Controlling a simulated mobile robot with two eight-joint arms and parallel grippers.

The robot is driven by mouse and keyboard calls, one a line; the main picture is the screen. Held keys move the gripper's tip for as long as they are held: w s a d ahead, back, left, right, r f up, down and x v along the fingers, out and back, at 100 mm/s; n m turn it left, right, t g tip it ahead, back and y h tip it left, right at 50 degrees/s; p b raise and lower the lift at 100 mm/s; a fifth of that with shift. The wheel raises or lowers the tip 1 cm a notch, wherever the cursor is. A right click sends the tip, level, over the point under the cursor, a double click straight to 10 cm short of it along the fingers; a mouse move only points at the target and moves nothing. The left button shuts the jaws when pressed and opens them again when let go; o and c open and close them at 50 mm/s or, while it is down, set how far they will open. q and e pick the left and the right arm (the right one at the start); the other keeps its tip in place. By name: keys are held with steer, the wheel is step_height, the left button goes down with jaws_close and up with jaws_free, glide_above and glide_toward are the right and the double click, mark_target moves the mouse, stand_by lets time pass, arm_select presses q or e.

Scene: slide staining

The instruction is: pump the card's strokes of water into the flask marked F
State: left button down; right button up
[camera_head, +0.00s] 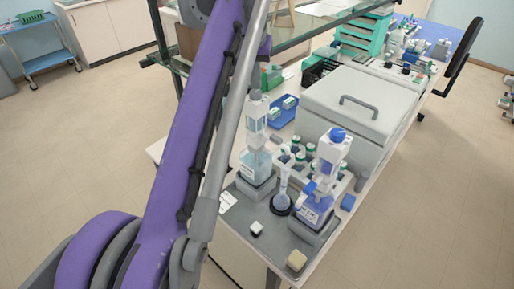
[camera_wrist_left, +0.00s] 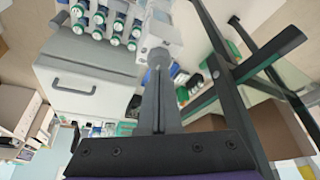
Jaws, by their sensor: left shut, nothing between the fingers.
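Two bottle-top dispensers stand on the grey bench tray (camera_head: 275,239): one with a pale top and pale-blue liquid (camera_head: 257,163), one with a blue cap (camera_head: 331,150). Their labels are too small to read. A small clear flask (camera_head: 283,186) stands upright on a dark round base between them; I cannot read a mark on it. A white card (camera_head: 227,202) lies at the tray's left edge. My left gripper (camera_wrist_left: 158,57) is shut and empty, its tips close to a white dispenser head (camera_wrist_left: 158,32); contact is unclear. My arm hides most of it in the head view.
A rack of capped bottles (camera_head: 298,151) stands behind the dispensers, beside a large grey box with a handle (camera_head: 352,98). A blue tray (camera_head: 283,113) and a glass shelf lie further back. Small blocks (camera_head: 296,260) sit at the tray's front.

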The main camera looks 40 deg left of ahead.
mark_target(256, 92)
arm_select(q)
steer(key=shift+f+b, duration=0.65)
steer(key=shift+f, duration=0.95)
arm_select(e)
steer(key=shift+s+f, duration=0.25)
steer(key=shift+f, duration=0.25)
steer(key=shift+s+f, duration=0.25)
steer(key=shift+f, duration=0.25)
arm_select(q)
steer(key=shift+f, duration=0.1)
arm_select(e)
steer(key=shift+r, duration=0.15)
steer(key=shift+w, duration=0.1)
arm_select(q)
steer(key=shift+r+p, duration=0.7)
steer(key=shift+r, duration=0.2)
steer(key=shift+r+p, duration=0.8)
steer(key=shift+r, duration=0.4)
arm_select(e)
steer(key=r, duration=0.1)
steer(key=w+r, duration=0.2)
steer(key=r, duration=0.1)
steer(key=shift+w, duration=0.1)
arm_select(q)
steer(key=shift+s, duration=0.1)
